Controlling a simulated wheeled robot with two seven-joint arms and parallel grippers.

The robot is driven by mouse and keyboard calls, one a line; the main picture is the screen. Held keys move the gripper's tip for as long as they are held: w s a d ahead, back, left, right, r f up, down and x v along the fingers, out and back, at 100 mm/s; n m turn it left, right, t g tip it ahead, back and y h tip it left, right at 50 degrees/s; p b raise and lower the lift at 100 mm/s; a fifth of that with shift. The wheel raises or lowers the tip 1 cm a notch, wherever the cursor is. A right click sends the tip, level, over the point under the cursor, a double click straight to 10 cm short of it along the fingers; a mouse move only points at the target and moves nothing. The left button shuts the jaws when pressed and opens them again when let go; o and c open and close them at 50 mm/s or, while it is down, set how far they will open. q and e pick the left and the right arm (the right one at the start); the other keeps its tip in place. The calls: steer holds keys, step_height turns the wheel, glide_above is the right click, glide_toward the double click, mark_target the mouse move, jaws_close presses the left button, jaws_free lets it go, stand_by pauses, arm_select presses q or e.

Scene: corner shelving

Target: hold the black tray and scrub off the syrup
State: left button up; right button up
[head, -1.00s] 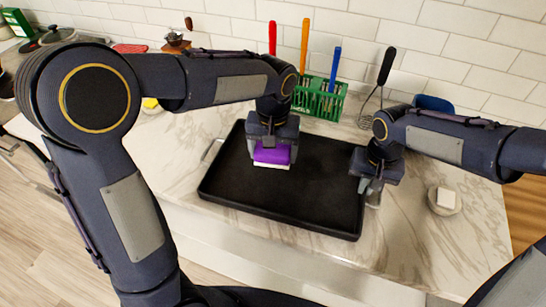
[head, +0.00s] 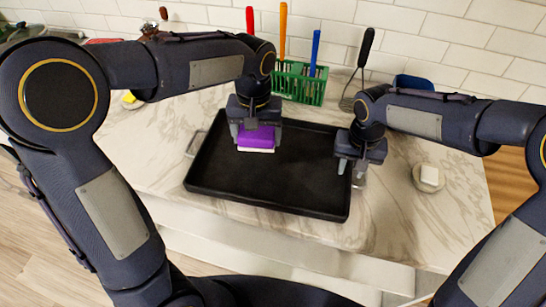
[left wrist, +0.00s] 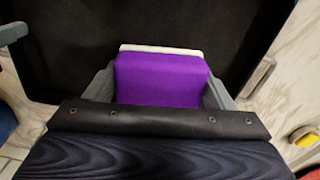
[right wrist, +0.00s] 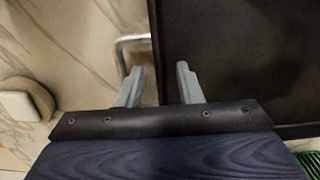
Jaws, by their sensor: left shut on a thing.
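The black tray (head: 205,185) lies flat on the marble counter, with a metal handle at each end. My left gripper (head: 257,142) is shut on a purple sponge with a white face (left wrist: 160,78), over the tray's left half. I cannot tell whether the sponge touches the tray. My right gripper (head: 351,168) is open at the tray's right rim. In the right wrist view its two fingers (right wrist: 160,88) are apart, one on each side of the rim line, near the metal handle (right wrist: 128,48). I cannot make out syrup on the dark tray surface.
A green rack (head: 298,84) with red, orange and blue handled utensils stands behind the tray. A small dish with a white block (head: 429,176) sits at right. The counter in front is clear.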

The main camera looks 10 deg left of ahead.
step_height(320, 180, up, 12)
stand_by(0.6)
